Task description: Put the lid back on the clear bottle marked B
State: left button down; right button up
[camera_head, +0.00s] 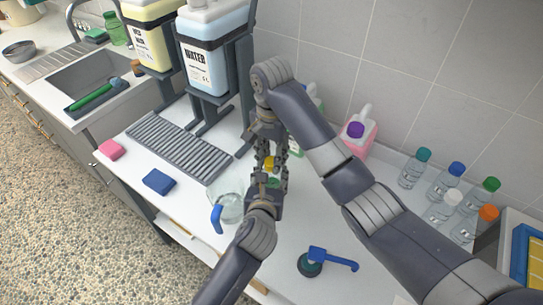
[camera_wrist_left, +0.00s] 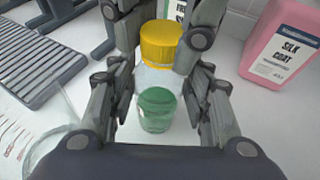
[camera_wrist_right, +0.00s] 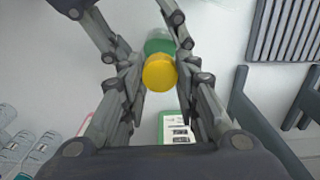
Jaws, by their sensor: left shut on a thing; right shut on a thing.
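The yellow lid (camera_wrist_left: 160,42) is between the fingers of my right gripper (camera_head: 269,160), which is shut on it. It also shows in the right wrist view (camera_wrist_right: 159,72). Just below it is a clear bottle with green in its lower part (camera_wrist_left: 157,110). My left gripper (camera_head: 268,187) is shut on this bottle, one finger on each side. The green shows behind the lid in the right wrist view (camera_wrist_right: 160,43). Lid and bottle are roughly in line; I cannot tell whether the lid is seated or just above. No letter B is readable.
A clear jug with a blue handle (camera_head: 217,218) stands close left of my left gripper. A pink Silk Coat bottle (camera_head: 363,135) is behind, with several capped clear bottles (camera_head: 440,212) at right. A blue-handled tool (camera_head: 311,264) lies in front. A grey drain grille (camera_head: 178,146) is at left.

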pick_arm(q)
jog(key=shift+f, duration=0.1)
pick_arm(e)
jog(key=m, duration=0.6)
jog(key=shift+m, duration=0.4)
jog(key=m, duration=0.6)
jog(key=o, duration=0.7)
jog(key=shift+w+r, duration=0.15)
jog(key=shift+r, duration=0.7)
notch_tip(320, 180, up, 10)
jog(key=shift+r, duration=0.15)
pick_arm(q)
jog(key=c, duration=0.8)
grip_release()
jog(key=shift+o, duration=0.2)
